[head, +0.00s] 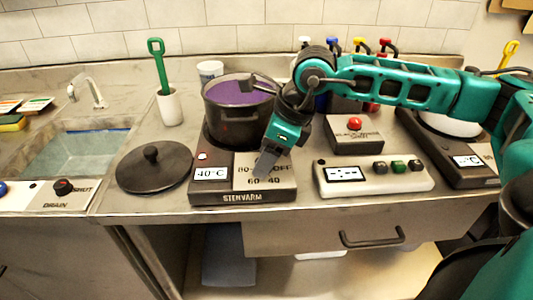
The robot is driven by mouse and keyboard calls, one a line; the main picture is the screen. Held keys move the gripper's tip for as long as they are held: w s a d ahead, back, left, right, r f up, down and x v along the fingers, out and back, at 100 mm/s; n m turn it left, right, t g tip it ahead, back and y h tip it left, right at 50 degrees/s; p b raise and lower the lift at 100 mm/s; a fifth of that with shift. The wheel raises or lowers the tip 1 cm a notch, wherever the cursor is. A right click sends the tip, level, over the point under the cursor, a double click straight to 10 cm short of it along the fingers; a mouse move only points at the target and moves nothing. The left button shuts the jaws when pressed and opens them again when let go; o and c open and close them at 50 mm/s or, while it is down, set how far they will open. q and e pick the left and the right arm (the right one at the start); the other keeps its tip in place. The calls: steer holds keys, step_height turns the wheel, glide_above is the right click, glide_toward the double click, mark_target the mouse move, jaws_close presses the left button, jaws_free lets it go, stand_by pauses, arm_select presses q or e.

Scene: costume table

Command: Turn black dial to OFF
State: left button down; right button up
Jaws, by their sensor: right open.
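The hot plate labelled STENVARM (242,197) stands at the middle front of the counter. Its face shows a 40°C display and the marks 80, 60, 40 and OFF. My right gripper (265,168) points down over these marks, its grey fingers at the spot between them. The black dial is hidden behind the fingers, so I cannot see its pointer or whether the fingers touch it. The right gripper is open. My left gripper is out of view.
A dark pot (232,128) of purple liquid sits on the hot plate, close behind my right gripper. A black lid (150,172) lies to the left. A white box (345,187) with several buttons and a red-button box (352,143) stand to the right.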

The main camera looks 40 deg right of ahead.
steer(key=shift+c, duration=0.4)
steer(key=c, duration=1)
steer(key=shift+n, duration=0.4)
steer(key=shift+w+n+g+y+b, duration=0.1)
steer(key=shift+n+g+y+b, duration=0.4)
steer(key=shift+n, duration=0.5)
steer(key=n+g+b, duration=0.1)
steer(key=n, duration=0.2)
steer(key=shift+w+n, duration=0.1)
steer(key=shift+n, duration=0.2)
steer(key=n+g, duration=0.1)
steer(key=n, duration=0.1)
steer(key=n+b, duration=0.1)
steer(key=n, duration=0.1)
steer(key=shift+w+d+g+y, duration=0.1)
steer(key=shift+w+g+y, duration=0.05)
steer(key=shift+g+y, duration=0.2)
steer(key=shift+n+g, duration=0.25)
steer(key=shift+n, duration=0.35)
